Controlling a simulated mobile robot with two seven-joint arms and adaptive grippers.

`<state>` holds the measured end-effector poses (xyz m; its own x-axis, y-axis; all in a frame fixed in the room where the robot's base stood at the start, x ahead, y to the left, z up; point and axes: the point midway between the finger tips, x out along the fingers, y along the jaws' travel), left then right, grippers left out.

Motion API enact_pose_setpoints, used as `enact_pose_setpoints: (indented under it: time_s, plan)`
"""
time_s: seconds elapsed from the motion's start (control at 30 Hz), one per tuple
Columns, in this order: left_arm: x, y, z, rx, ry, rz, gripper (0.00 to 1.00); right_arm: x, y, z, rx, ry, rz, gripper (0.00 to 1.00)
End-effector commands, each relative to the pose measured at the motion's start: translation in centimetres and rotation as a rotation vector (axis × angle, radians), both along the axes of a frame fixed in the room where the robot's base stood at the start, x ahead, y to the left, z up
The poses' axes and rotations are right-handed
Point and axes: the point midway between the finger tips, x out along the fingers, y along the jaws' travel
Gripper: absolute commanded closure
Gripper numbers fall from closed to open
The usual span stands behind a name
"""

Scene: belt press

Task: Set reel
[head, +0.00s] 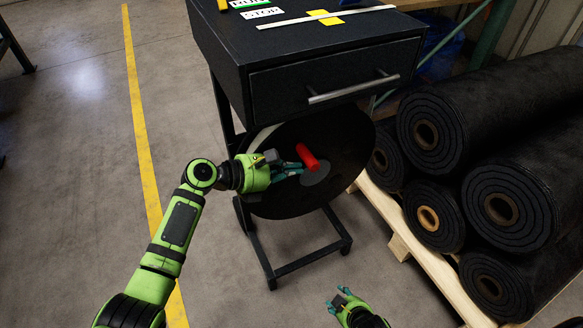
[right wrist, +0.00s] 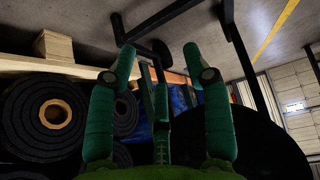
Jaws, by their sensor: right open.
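The reel (head: 265,200) is a large black disc below the drawer of the dark cabinet. It has a grey round hub (head: 315,174) and a red bar-like handle (head: 307,155) near its middle. My left gripper (head: 296,170) is in front of the disc, its teal fingertips at the hub's left edge, just below and left of the red handle. Its finger gap is too small to tell. My right gripper (head: 338,301) is low at the front, apart from the reel. In the right wrist view its fingers (right wrist: 160,60) are spread with nothing gripped between them.
The cabinet (head: 230,50) has a drawer with a bar handle (head: 352,90) above the reel and a floor frame (head: 310,262) below. Several rolled black belts (head: 436,125) lie on a wooden pallet (head: 400,235) at right. The floor at left, with a yellow line (head: 135,100), is clear.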

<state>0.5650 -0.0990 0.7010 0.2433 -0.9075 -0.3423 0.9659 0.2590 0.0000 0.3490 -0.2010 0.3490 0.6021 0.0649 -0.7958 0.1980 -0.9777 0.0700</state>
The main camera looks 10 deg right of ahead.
Motion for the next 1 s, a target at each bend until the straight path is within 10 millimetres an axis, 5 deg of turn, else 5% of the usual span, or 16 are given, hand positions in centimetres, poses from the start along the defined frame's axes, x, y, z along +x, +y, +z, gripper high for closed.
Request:
enact_pose_setpoints:
  time_s: [0.1,0.3,1.0]
  plan:
    - [0.0,0.0,0.0,0.000,0.000,0.000,1.00,-4.5,-0.2,-4.1,-0.017,0.145,-0.005,0.50]
    - [0.0,0.0,0.0,0.001,0.000,0.000,1.00,-8.5,-0.3,-6.8,-0.030,0.258,-0.003,0.50]
    - [0.0,-0.2,0.8,0.060,0.017,-0.002,1.00,-8.5,-1.1,-6.5,-0.028,0.167,0.017,0.50]
